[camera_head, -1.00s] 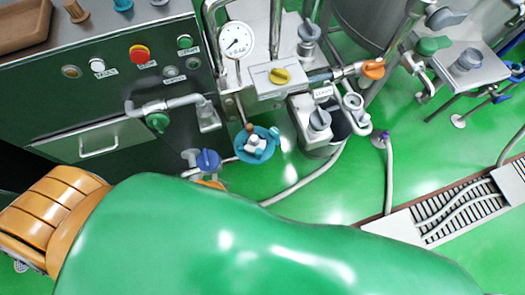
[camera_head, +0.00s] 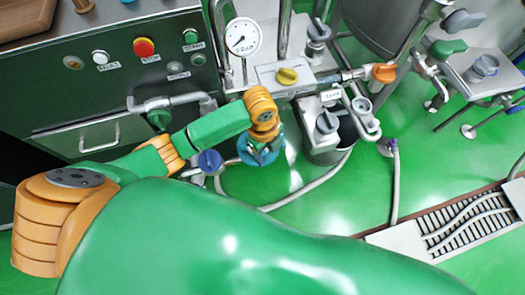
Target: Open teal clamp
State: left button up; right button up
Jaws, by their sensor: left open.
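The round teal clamp (camera_head: 277,153) sits low on the pipework, just right of the dark cabinet. My left arm reaches in from the left, and its wrist covers the upper part of the clamp. My left gripper (camera_head: 262,155) points down over the clamp with its jaws open. It is mostly hidden by the wrist, so I cannot tell whether its fingers touch the clamp. Whether the clamp is open or closed is also hidden. My right gripper is not in view.
A blue-handled valve (camera_head: 209,161) stands close left of the clamp. A green-handled valve (camera_head: 158,119) is on the cabinet front. A pressure gauge (camera_head: 242,37), a yellow knob (camera_head: 287,76) and an orange handle (camera_head: 384,73) lie above. A grey hose (camera_head: 310,186) runs on the green floor.

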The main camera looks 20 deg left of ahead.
pick_arm(q)
jog(key=shift+w+a+r+m+y, duration=0.3)
jog(key=shift+w+a+m+y, duration=0.1)
jog(key=shift+w+a+m, duration=0.35)
jog(key=shift+w+a+f+m, duration=0.1)
jog(key=shift+w+a+m, duration=0.05)
jog(key=shift+a+m, duration=0.15)
notch_tip(320, 180, down, 7)
jog(key=shift+r+b, duration=0.15)
jog(key=shift+b, duration=0.3)
grip_shut()
